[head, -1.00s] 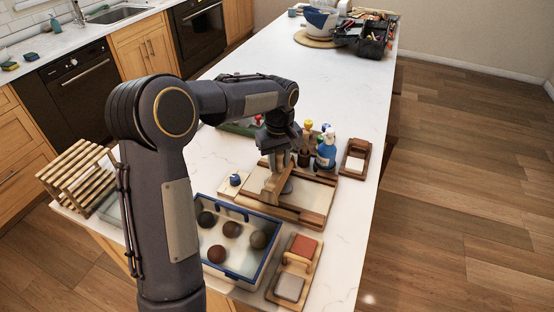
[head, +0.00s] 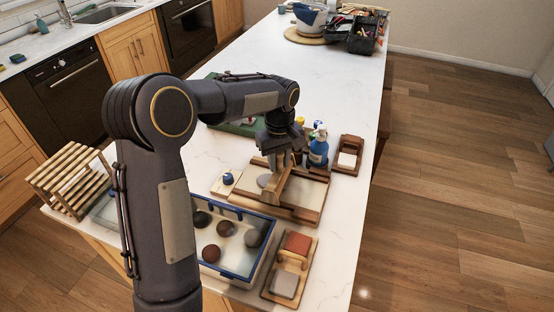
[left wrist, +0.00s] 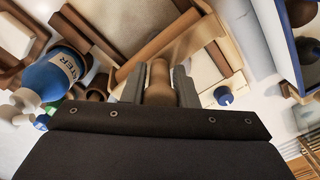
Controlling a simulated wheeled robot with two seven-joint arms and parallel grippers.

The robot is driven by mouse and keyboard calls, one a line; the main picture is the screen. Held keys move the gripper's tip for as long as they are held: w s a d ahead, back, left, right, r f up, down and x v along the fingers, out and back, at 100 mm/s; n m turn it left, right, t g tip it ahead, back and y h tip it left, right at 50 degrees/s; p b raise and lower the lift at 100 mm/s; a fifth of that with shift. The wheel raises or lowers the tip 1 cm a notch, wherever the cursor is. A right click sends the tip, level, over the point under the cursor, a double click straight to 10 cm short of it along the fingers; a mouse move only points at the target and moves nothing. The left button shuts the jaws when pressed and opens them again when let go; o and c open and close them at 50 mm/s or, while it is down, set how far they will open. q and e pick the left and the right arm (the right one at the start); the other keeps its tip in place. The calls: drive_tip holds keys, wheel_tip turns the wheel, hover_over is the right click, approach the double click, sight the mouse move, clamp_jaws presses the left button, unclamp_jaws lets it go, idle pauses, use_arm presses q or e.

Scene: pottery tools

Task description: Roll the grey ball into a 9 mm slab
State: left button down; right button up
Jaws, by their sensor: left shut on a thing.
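My left gripper (head: 279,160) is shut on the wooden handle (left wrist: 158,85) of a wooden roller (head: 281,187). The roller lies across a pale board (head: 312,190) with wooden side strips; in the left wrist view the roller (left wrist: 155,52) runs diagonally beyond the fingers. A grey, flattened piece of clay (head: 263,181) lies on the board just left of the roller. Its thickness cannot be told, and I cannot pick it out in the left wrist view. My right gripper is not in view.
A blue-rimmed tray (head: 262,262) with several clay balls stands in front of the board. A blue spray bottle (head: 318,150) stands behind it, and a small blue-knobbed device (head: 228,179) sits to its left. A wooden holder with sponges (head: 290,266) is at front right.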

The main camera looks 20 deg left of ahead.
use_arm(q)
drive_tip(key=shift+d+f, duration=0.2)
drive_tip(key=shift+d, duration=0.15)
drive_tip(key=shift+a, duration=0.1)
drive_tip(key=shift+s+a, duration=0.1)
drive_tip(key=shift+a, duration=0.8)
drive_tip(key=shift+a, duration=0.6)
drive_tip(key=shift+s+a, duration=0.1)
drive_tip(key=shift+a, duration=0.7)
